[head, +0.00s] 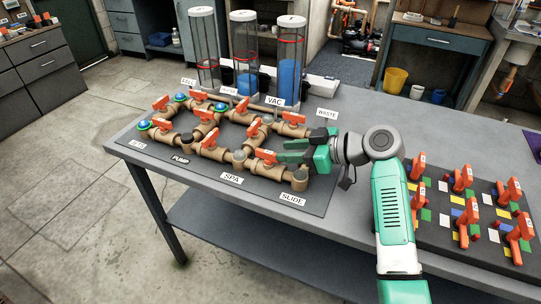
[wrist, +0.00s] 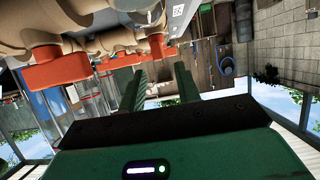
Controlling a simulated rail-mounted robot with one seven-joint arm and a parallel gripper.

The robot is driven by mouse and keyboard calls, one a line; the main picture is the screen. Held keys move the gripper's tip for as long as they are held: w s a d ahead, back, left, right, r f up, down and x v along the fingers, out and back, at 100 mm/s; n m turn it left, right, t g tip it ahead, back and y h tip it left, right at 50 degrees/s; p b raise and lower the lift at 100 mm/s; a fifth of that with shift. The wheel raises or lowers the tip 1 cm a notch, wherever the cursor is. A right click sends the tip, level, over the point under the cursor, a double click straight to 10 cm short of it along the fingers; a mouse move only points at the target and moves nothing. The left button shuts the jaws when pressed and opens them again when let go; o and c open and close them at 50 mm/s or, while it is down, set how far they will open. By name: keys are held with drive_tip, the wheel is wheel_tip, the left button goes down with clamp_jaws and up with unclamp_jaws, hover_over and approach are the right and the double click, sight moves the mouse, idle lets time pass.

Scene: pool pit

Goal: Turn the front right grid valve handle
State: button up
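The front right grid valve handle (head: 265,156) is an orange bar on the tan pipe grid (head: 222,153), behind the SLIDE sign (head: 291,199). My gripper (head: 281,151) points left at the grid's right side, its green fingertips close to this handle. In the wrist view my gripper (wrist: 160,75) shows two green fingers apart with nothing between them. A large orange handle (wrist: 57,69) lies left of the fingers there, and another orange piece (wrist: 157,46) shows just beyond the tips. I cannot tell which valves these are, or whether the fingers touch one.
Another orange handle (head: 293,118) sits just behind my gripper. Clear cylinders (head: 290,70) stand at the back of the grey table (head: 365,115). A board with several orange valves (head: 462,180) is at right. The WASTE sign (head: 327,112) stands behind my gripper.

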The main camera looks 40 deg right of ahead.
sight(268, 152)
drive_tip(key=b+x, duration=0.1)
drive_tip(key=x, duration=0.4)
drive_tip(key=shift+a+f+b, duration=0.1)
drive_tip(key=shift+f+b, duration=0.15)
drive_tip(key=shift+b, duration=0.15)
drive_tip(key=shift+w+a+f, duration=0.1)
drive_tip(key=shift+w+a, duration=0.05)
drive_tip(key=shift+w, duration=0.35)
drive_tip(key=shift+c, duration=0.2)
clamp_jaws()
